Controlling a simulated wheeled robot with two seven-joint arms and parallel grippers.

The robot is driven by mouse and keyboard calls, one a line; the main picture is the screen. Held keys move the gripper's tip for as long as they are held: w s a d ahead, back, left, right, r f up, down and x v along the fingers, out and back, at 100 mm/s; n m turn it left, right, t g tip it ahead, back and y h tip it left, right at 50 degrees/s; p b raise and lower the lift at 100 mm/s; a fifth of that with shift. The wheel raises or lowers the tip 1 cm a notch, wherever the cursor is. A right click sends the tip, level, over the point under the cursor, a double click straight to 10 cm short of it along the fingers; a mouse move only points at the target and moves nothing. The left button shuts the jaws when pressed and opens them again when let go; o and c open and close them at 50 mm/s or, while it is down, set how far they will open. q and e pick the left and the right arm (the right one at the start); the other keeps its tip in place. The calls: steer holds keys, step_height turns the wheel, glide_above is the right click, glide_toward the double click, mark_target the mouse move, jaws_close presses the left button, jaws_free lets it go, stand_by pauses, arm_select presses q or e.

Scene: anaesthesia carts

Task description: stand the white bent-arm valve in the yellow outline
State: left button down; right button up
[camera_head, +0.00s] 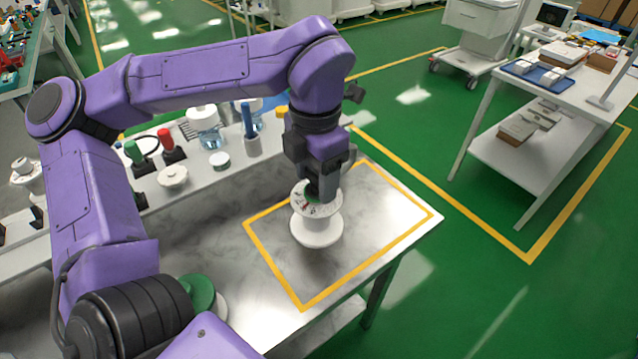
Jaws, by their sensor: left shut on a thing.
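A white valve-like piece (317,229) with a round flanged top, green and red marks on it and a wide round base is upright inside the yellow outline (273,262) on the marble-topped table. My left gripper (322,192) points down from above and is shut on its top. The gripper hides part of the top, and no bent arm shows clearly. The base is on the table or very close above it; I cannot tell which. My right gripper is not in view.
A back shelf holds a blue-labelled jar (206,130), a grey holder (252,146), green and red-topped pieces and a small white lid (219,160). A green-topped piece (199,291) stands near my arm. The outline's right part is clear. A white cart table (540,120) stands right.

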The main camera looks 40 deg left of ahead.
mark_target(314, 226)
arm_select(q)
steer(key=w+f, duration=0.1)
steer(key=w+a+f, duration=0.1)
steer(key=f, duration=0.1)
steer(key=shift+w+a+f, duration=0.1)
steer(key=shift+w+f, duration=0.05)
steer(key=shift+w, duration=0.15)
steer(key=shift+w+f, duration=0.1)
steer(key=shift+f, duration=1.6)
steer(key=shift+f, duration=0.15)
steer(key=shift+c, duration=1.4)
jaws_free()
